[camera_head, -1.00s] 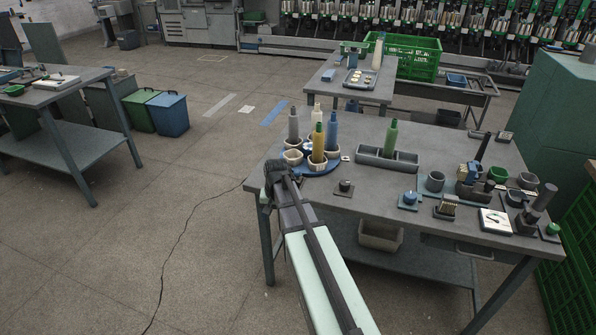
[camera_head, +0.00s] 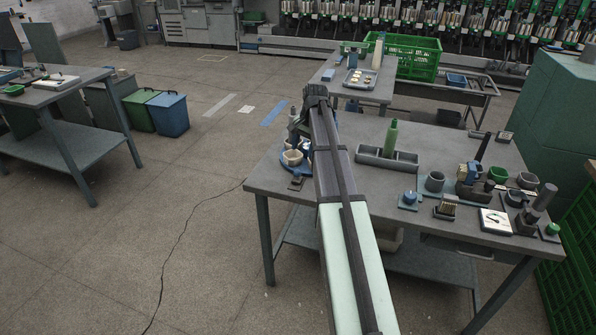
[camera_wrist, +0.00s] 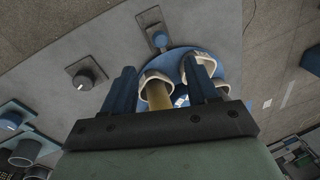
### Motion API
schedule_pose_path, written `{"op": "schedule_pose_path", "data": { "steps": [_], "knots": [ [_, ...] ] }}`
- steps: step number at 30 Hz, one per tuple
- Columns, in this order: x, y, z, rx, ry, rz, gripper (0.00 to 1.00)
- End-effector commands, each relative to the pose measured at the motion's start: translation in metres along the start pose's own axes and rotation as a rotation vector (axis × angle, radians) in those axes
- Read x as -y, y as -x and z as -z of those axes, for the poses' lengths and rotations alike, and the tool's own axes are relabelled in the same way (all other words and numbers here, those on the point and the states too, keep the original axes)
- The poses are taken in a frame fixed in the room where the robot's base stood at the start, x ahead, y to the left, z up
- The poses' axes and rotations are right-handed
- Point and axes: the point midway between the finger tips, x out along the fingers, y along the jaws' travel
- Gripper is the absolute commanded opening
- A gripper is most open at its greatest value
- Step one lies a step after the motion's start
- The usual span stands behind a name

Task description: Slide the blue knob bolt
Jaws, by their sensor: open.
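The blue knob bolt shows in the wrist view as a blue knob (camera_wrist: 160,40) on a grey slide plate (camera_wrist: 149,20), near the top centre, beside the blue round turntable (camera_wrist: 187,54). In the head view the small plate (camera_head: 297,183) is at the table's front left edge; its knob is too small to make out. My gripper (camera_wrist: 158,78) is open, its two blue fingers apart and clear of the knob. In the head view my gripper (camera_head: 296,132) hangs over the turntable, partly hidden by my arm.
A black knob (camera_wrist: 86,73) stands left of the bolt in the wrist view. A second blue knob (camera_head: 410,197) sits on a plate farther right on the table. A grey tray (camera_head: 372,158) with a green cone (camera_head: 391,136) lies behind.

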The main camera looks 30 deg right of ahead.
Motion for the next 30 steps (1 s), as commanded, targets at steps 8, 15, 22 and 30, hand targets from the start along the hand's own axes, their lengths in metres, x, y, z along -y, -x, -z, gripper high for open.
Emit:
{"op": "schedule_pose_path", "data": {
  "steps": [8,15,22,30],
  "knots": [
    [0.0,-0.05,-0.001,0.002,0.001,-0.002,0.59],
    [0.0,-0.087,0.0,0.0,0.002,-0.001,0.59],
    [0.001,-0.109,0.0,-0.001,0.002,0.0,0.59],
    [0.0,-0.115,0.0,-0.001,0.002,0.0,0.59]
  ]
}}
